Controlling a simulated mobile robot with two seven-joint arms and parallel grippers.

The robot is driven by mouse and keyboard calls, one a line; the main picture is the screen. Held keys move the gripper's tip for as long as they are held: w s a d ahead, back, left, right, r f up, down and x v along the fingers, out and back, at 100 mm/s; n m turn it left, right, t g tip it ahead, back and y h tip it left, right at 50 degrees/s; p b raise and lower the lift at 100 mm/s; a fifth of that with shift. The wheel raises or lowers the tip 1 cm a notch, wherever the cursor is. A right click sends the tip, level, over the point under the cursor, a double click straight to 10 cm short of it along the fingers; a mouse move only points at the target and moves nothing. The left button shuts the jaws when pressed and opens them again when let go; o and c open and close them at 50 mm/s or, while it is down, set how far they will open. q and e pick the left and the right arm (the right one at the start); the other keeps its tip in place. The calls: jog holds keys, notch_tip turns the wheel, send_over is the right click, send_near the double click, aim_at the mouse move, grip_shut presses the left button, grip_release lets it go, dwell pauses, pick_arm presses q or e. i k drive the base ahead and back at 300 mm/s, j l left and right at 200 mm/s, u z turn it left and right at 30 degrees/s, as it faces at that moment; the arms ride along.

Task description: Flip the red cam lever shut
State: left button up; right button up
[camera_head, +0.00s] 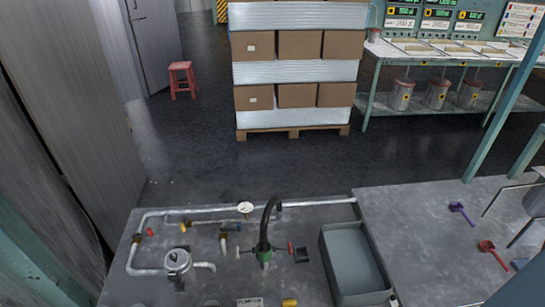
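A small red part (291,247) stands just right of a green fitting (265,255) on the bench, at the foot of a black curved hose (268,220). Another small red part (150,232) sits by the pipe at the bench's left. Both are too small to tell which is the cam lever, or whether it is open or shut. Neither of my grippers is in view, and nothing touches these parts.
A grey tray (328,240) stands right of the fitting, with a small black block (302,255) between. Grey pipes (190,212), a gauge (245,207) and a round metal housing (177,260) fill the left. Purple (458,208) and red (487,245) scoops lie right.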

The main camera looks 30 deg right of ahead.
aim_at(290, 248)
jog(key=z, duration=1.1)
jog(key=i+l+u, duration=0.3)
jog(key=l+u, duration=0.3)
jog(key=i+j, duration=0.05)
jog(key=j, duration=0.05)
